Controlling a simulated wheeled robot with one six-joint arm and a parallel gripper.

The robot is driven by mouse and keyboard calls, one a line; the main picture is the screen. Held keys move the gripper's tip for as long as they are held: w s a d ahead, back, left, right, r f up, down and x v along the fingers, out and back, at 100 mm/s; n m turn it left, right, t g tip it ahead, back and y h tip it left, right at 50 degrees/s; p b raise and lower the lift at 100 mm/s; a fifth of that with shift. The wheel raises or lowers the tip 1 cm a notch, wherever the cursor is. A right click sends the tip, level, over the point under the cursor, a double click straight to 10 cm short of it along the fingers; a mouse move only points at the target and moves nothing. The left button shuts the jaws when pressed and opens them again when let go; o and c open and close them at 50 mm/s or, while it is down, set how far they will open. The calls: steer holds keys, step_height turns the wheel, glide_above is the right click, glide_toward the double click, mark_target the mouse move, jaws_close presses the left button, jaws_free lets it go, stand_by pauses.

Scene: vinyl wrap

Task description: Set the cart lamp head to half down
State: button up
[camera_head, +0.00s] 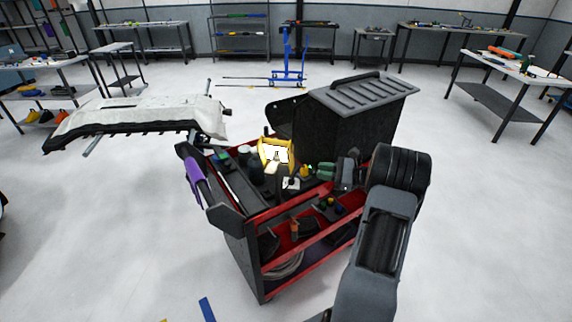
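The lamp is a yellow-framed work lamp (276,152) with a bright lit face. It stands on the top of the red and black tool cart (240,240), near the middle of the picture. Its face is turned roughly toward me; its exact tilt is hard to read. My arm rises from the bottom right, and its dark round joint is to the right of the cart top. I cannot make out my gripper's fingers among the dark items on the cart, nor see anything held.
Bottles and tools crowd the cart top. A pale bumper (140,115) on a stand is at left.

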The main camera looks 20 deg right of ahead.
mark_target(286, 163)
steer(key=x, duration=0.4)
steer(key=p+x, duration=0.1)
steer(key=x, duration=0.3)
steer(key=p+x, duration=0.1)
steer(key=x, duration=0.4)
steer(key=shift+w+d, duration=0.25)
steer(key=shift+w, duration=0.2)
jaws_close()
